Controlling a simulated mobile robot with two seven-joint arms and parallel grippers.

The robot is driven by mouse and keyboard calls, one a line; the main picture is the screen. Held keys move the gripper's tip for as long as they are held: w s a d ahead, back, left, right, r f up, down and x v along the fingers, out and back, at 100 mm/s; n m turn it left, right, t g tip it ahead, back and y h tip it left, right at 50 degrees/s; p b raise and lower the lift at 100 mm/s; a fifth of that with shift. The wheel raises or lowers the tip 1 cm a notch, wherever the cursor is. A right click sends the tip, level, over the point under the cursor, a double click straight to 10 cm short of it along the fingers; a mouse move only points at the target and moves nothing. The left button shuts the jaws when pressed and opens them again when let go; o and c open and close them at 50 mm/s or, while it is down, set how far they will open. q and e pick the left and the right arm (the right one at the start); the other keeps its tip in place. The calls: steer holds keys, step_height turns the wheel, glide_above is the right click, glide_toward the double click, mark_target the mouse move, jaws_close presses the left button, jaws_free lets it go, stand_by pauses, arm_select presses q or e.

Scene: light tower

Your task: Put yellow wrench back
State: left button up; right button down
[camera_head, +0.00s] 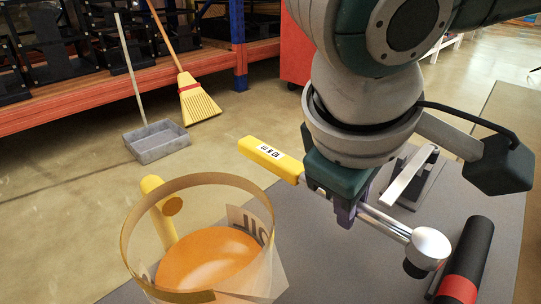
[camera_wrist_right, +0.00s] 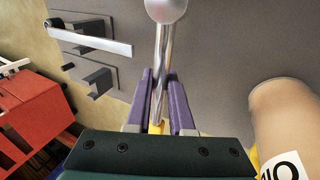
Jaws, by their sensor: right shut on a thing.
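The yellow wrench has a yellow handle (camera_head: 270,159) with a white label, a shiny metal shaft and a rounded metal head (camera_head: 428,247). My right gripper (camera_head: 345,212) is shut on its metal shaft and holds it above the grey table. The wrench lies slantwise, handle to the upper left and head to the lower right. In the right wrist view the purple fingers (camera_wrist_right: 159,105) flank the shaft (camera_wrist_right: 162,60), with the head (camera_wrist_right: 166,8) at the top edge. My left gripper is not in view.
A grey bracket with a pale bar (camera_head: 409,174) stands on the table (camera_head: 345,275) behind the wrench; it also shows in the wrist view (camera_wrist_right: 95,38). A see-through container (camera_head: 195,185) holding something orange stands at left. A black-and-red cylinder (camera_head: 470,255) lies at right. A broom (camera_head: 195,100) and dustpan (camera_head: 157,140) are on the floor.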

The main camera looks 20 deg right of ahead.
step_height(320, 180, down, 5)
steer(key=b, duration=0.3)
steer(key=shift+r, duration=0.25)
steer(key=c, duration=0.8)
jaws_free()
steer(key=shift+d, duration=0.1)
steer(key=shift+f, duration=0.2)
